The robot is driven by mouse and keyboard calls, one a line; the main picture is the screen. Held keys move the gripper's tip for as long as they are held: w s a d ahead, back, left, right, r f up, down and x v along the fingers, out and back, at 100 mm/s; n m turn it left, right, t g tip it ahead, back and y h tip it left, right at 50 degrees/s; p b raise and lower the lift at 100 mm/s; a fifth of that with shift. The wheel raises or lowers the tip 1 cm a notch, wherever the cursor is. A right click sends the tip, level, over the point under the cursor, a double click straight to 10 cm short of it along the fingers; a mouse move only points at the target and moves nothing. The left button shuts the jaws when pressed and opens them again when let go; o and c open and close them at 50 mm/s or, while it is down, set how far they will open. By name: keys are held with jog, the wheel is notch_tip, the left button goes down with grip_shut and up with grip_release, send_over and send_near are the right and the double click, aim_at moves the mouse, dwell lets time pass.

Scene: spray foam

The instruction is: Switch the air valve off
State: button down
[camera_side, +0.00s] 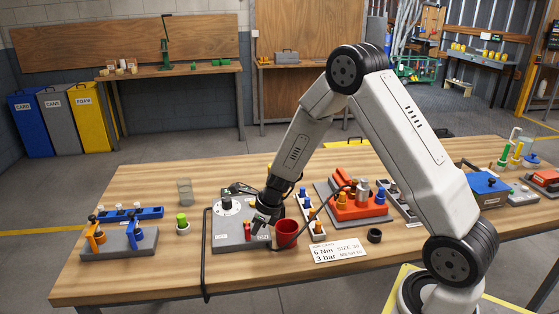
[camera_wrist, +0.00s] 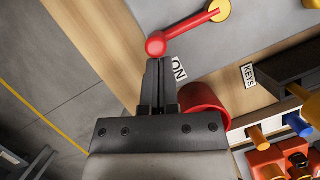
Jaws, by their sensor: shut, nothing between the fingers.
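The air valve shows in the wrist view as a red lever (camera_wrist: 185,31) running from a yellow pivot (camera_wrist: 220,10) to a round red knob (camera_wrist: 156,45). The knob end lies near a white "ON" label (camera_wrist: 179,69). My gripper (camera_wrist: 160,62) is shut and empty, its fingertips right at the knob; I cannot tell whether they touch it. In the side view my gripper (camera_side: 262,224) points down over the right part of a grey panel (camera_side: 228,238). A small red part (camera_side: 247,231) shows beside the fingers there; the rest of the lever is hidden or too small.
A red cup (camera_side: 287,234) stands close to the right of my gripper. A black hose (camera_side: 205,255) hangs over the table's front edge.

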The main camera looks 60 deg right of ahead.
jog(key=shift+w+a+m, duration=0.1)
jog(key=shift+a+m, duration=0.05)
jog(key=shift+m, duration=0.15)
jog(key=shift+w+a, duration=0.1)
jog(key=shift+a, duration=0.1)
jog(key=shift+w+a, duration=0.7)
jog(key=shift+a, duration=0.1)
jog(key=shift+w+a, duration=0.35)
jog(key=shift+w, duration=0.3)
jog(key=shift+w+a, duration=0.35)
jog(key=shift+w, duration=0.3)
jog(key=shift+w+a, duration=0.1)
jog(key=shift+w, duration=1.6)
jog(key=shift+w+m+h, duration=0.4)
jog(key=shift+w+m, duration=0.1)
jog(key=shift+m, duration=0.2)
jog(key=shift+w+d, duration=0.1)
jog(key=shift+d, duration=0.1)
jog(key=shift+w+d, duration=0.1)
jog(key=shift+w, duration=0.2)
